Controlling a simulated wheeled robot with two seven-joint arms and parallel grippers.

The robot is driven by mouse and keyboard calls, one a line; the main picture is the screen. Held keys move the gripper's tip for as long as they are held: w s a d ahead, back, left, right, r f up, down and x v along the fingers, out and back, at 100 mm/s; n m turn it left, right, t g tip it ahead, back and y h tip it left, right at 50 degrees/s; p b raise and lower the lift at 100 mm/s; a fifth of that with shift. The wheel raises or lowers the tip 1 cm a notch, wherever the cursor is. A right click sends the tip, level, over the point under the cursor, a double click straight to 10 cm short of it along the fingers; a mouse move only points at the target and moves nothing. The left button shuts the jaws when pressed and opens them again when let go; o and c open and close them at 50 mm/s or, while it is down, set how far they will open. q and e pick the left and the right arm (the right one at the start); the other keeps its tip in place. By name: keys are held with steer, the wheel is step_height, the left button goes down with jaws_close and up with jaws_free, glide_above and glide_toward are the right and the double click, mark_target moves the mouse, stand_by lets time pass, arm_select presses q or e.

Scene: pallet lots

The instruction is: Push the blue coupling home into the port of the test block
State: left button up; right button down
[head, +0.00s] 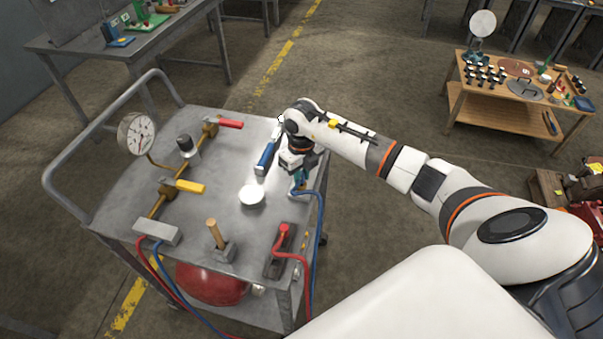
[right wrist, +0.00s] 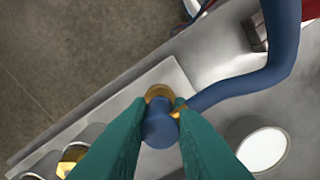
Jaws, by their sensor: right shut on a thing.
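My right gripper (head: 298,183) is over the right edge of the metal cart. In the right wrist view its green fingers (right wrist: 163,118) are shut on the blue coupling (right wrist: 160,131), which has a brass ring at its far end. A blue hose (right wrist: 240,88) leaves the coupling to the upper right. A pale grey block-like surface (right wrist: 128,108) lies beneath; I cannot tell if the coupling touches it. Grey cylinders, one with a brass centre (right wrist: 70,160), show at its lower left, perhaps ports of the test block. My left gripper is not in view.
The cart top (head: 215,170) carries a gauge (head: 137,133), a red-handled valve (head: 229,123), a yellow-handled valve (head: 189,186), a white disc (head: 252,195), a wooden-handled tool (head: 215,235) and a red coupling in a dark holder (head: 281,242). A blue-handled tool (head: 265,158) lies left of my gripper.

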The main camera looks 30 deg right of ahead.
mark_target(302, 173)
steer(key=shift+f+b, duration=0.5)
steer(key=shift+f, duration=0.15)
steer(key=c, duration=1.2)
jaws_free()
steer(key=shift+r, duration=0.15)
step_height(302, 173, up, 12)
steer(key=b, duration=0.1)
steer(key=shift+b, duration=0.3)
